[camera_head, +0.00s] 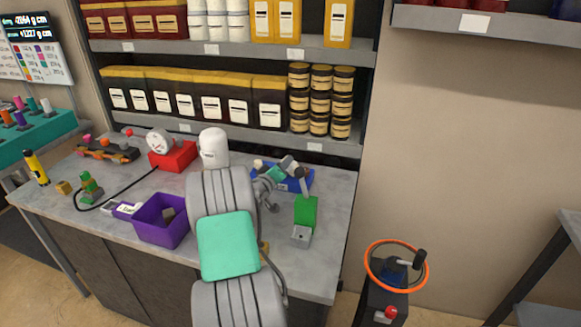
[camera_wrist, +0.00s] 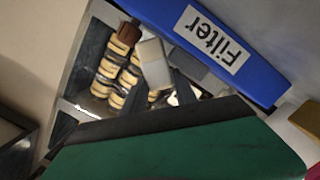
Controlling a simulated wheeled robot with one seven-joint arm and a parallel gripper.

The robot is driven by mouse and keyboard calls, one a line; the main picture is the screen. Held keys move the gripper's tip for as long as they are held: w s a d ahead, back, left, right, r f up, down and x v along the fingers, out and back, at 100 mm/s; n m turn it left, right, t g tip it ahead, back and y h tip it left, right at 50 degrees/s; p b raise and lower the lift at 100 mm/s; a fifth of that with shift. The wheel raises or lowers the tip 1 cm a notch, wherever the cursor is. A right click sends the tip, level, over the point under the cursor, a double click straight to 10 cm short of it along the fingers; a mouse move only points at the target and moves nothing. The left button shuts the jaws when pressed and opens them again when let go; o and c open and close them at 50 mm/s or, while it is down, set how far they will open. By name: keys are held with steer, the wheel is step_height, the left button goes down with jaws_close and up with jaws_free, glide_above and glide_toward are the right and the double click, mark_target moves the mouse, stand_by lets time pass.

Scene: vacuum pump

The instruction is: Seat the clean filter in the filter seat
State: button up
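A blue bin (camera_head: 300,186) stands at the back right of the bench; its "Filter" label shows upside down in the wrist view, on the bin's wall (camera_wrist: 272,84). Pale and dark pieces show at the bin in the head view; I cannot tell which is the clean filter. A pale block (camera_wrist: 153,63) shows beside the bin wall in the wrist view. My gripper (camera_head: 284,172) is over the bin; its fingers are too small and covered to read. A green unit with a grey foot (camera_head: 305,212) stands in front of the bin. I cannot make out the filter seat.
A purple bin (camera_head: 153,225) stands left of my arm. A red gauge box (camera_head: 172,156) with a black hose and a white canister (camera_head: 213,147) stand behind. Jars (camera_head: 320,100) fill the shelf above.

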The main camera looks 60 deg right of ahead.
jaws_close()
